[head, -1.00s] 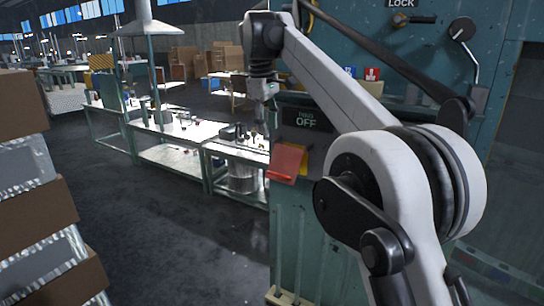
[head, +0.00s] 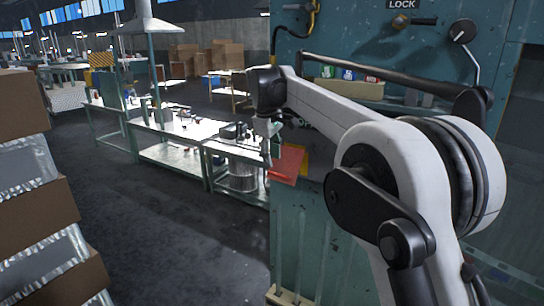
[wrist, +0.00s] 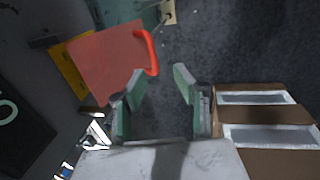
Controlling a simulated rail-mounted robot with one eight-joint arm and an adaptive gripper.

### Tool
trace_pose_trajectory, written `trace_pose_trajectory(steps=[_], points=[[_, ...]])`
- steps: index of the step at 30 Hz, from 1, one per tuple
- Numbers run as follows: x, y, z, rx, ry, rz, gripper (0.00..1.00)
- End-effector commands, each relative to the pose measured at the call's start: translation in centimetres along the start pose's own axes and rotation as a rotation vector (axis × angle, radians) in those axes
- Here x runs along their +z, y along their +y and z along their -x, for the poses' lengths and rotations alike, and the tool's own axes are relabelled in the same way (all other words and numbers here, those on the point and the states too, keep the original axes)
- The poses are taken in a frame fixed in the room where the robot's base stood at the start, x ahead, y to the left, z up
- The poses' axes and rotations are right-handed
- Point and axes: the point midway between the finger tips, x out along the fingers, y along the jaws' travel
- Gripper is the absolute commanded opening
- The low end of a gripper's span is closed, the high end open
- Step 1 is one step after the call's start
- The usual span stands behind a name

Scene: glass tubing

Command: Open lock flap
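The red flap (head: 287,162) sits in front of a yellow plate (head: 304,160) on the front of the teal cabinet. In the wrist view the flap (wrist: 105,62) shows as a flat red panel with a raised red handle (wrist: 148,52) along its right edge. My gripper (head: 268,158) is at the flap's left edge in the head view. In the wrist view my gripper (wrist: 160,88) is open and empty, its green-padded fingers apart. The left fingertip is close below the handle; I cannot tell whether they touch.
The teal cabinet (head: 310,240) fills the right, with a LOCK label (head: 402,4) and a lever at its top. Workbenches (head: 170,150) stand behind to the left. Stacked boxes (head: 40,200) are at the far left. Open floor lies between the boxes and cabinet.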

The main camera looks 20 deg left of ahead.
Motion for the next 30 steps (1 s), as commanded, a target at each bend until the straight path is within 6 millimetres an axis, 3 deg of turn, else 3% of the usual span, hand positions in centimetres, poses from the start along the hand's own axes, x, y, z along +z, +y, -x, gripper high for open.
trace_pose_trajectory(steps=[3,9,20,27,30], points=[[0.0,0.01,0.0,0.0,0.0,0.0,0.26],[0.0,0.01,0.01,0.0,0.0,0.0,0.0],[0.0,0.01,0.02,0.0,0.0,0.0,0.0],[0.0,0.01,0.02,0.0,0.0,0.0,0.28],[0.0,0.01,0.02,0.0,0.0,0.0,0.28]])
